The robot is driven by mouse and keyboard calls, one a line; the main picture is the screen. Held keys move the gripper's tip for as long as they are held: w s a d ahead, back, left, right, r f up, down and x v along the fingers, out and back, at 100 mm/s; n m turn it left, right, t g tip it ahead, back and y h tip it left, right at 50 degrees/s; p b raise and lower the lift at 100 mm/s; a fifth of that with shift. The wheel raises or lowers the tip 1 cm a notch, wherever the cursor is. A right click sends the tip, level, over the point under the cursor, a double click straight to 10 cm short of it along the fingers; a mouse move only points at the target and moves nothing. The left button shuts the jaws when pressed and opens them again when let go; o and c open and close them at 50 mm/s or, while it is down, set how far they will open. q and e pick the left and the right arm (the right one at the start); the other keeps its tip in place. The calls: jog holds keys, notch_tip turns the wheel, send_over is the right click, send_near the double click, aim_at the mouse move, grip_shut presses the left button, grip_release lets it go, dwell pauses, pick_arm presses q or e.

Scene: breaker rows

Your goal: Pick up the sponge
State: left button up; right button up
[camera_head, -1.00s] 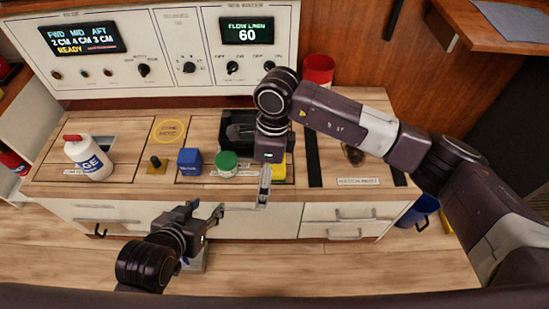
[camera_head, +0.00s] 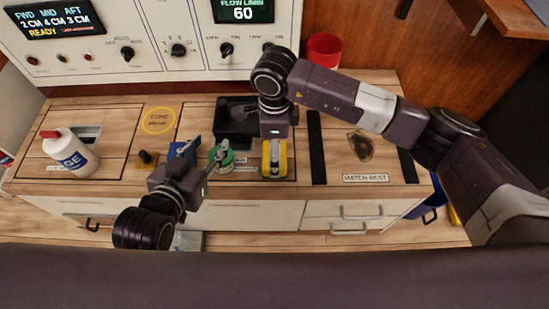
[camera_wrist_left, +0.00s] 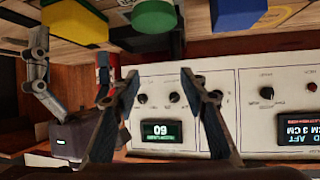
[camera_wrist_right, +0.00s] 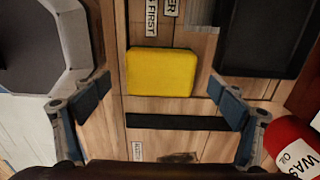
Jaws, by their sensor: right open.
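The sponge (camera_head: 265,159) is a yellow block on the wooden counter, partly hidden behind my right gripper (camera_head: 275,163) in the head view. In the right wrist view the sponge (camera_wrist_right: 160,73) lies flat, its yellow face up and a thin green edge at the far side. My right gripper (camera_wrist_right: 160,105) is open above the counter, with its fingers spread wide to either side of the sponge and not touching it. My left gripper (camera_head: 203,152) is over the counter's front by the blue and green items. Its fingers (camera_wrist_left: 160,88) are apart and empty.
A blue block (camera_head: 183,148), a green round item (camera_head: 222,157) and a white bottle (camera_head: 75,155) stand left of the sponge. A black tray (camera_head: 228,130) lies behind. Black strips (camera_head: 316,148) lie right of it. A red container (camera_head: 323,48) stands behind right.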

notch_tip(320, 180, down, 3)
jog(key=shift+f+b, duration=0.1)
jog(key=shift+b, duration=0.2)
pick_arm(q)
jog(key=r, duration=0.1)
jog(key=w+r+t, duration=0.1)
jog(key=w+d+r+t, duration=0.1)
jog(key=r, duration=0.1)
jog(key=shift+w+r+h, duration=0.1)
jog(key=shift+h, duration=0.2)
pick_arm(e)
jog(key=c, duration=1)
